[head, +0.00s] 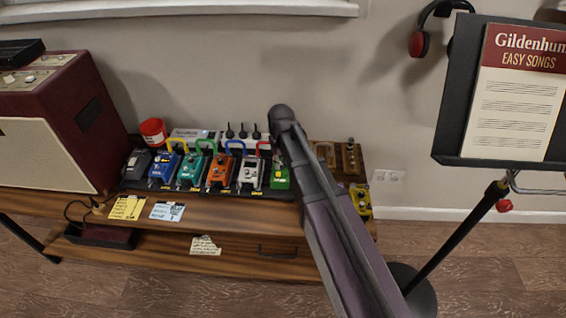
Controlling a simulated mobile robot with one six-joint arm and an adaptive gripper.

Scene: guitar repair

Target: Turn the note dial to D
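I cannot pick out a note dial or any note letters for certain. A small brown wooden unit (351,158) with knobs stands at the right end of the bench, and its markings are too small to read. A white unit (240,133) with several black upright parts stands behind the pedals. My arm (330,215) reaches up from the bottom edge across the right part of the bench to a dark rounded joint. It hides part of the bench top behind it. My gripper does not show, so its state and what it touches are hidden.
A row of coloured pedals (221,168) with patch cables fills the wooden bench (255,210). A maroon amplifier (60,125) stands at left, a red cup (153,131) behind. A yellow pedal (361,200) sits at the right edge. A music stand (452,95) stands at right.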

